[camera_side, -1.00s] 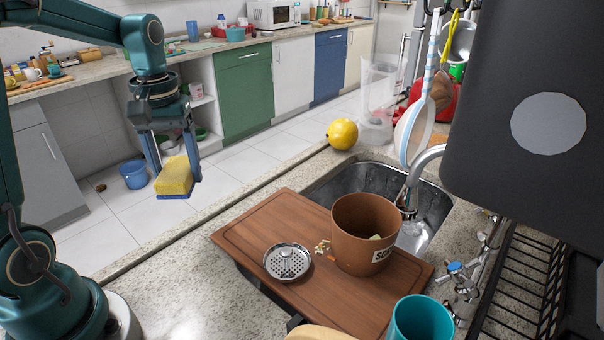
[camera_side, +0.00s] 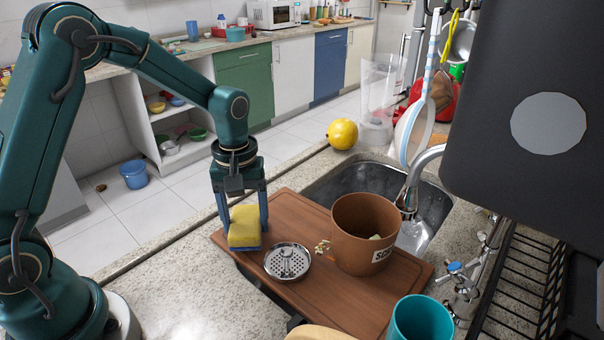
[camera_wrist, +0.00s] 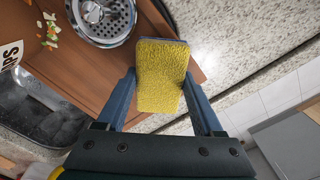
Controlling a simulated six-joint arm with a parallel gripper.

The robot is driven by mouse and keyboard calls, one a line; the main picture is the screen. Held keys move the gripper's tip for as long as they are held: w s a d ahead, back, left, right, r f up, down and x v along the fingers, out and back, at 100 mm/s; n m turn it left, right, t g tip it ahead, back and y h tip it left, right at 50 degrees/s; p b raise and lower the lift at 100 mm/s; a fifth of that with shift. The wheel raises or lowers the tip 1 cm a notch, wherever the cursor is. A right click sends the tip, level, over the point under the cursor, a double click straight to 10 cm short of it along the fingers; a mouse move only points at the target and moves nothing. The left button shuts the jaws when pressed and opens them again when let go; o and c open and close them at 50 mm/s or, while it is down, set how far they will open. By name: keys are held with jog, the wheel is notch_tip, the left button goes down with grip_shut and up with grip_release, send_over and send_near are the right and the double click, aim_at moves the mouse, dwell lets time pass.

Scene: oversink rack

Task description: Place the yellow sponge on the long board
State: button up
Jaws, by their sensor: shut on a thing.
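The yellow sponge (camera_side: 244,226) with a blue-grey underside is held between the two fingers of my gripper (camera_side: 243,222). In the wrist view the sponge (camera_wrist: 160,75) sits between the fingers of my gripper (camera_wrist: 165,105), which is shut on it. The long brown wooden board (camera_side: 320,290) lies across the sink. In the side view the sponge is at the board's left end, over or close to its corner. In the wrist view the board (camera_wrist: 105,70) shows behind and beside the sponge. I cannot tell whether the sponge touches it.
On the board stand a brown pot (camera_side: 350,230) and a round metal strainer (camera_side: 288,261), just right of the sponge, with small scraps between them. A teal cup (camera_side: 420,318) is at the front. The tap (camera_side: 412,185) and sink (camera_side: 350,180) lie behind.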

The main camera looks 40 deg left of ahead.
jog(key=shift+f, duration=0.55)
jog(key=o, duration=1.2)
jog(key=shift+f, duration=0.15)
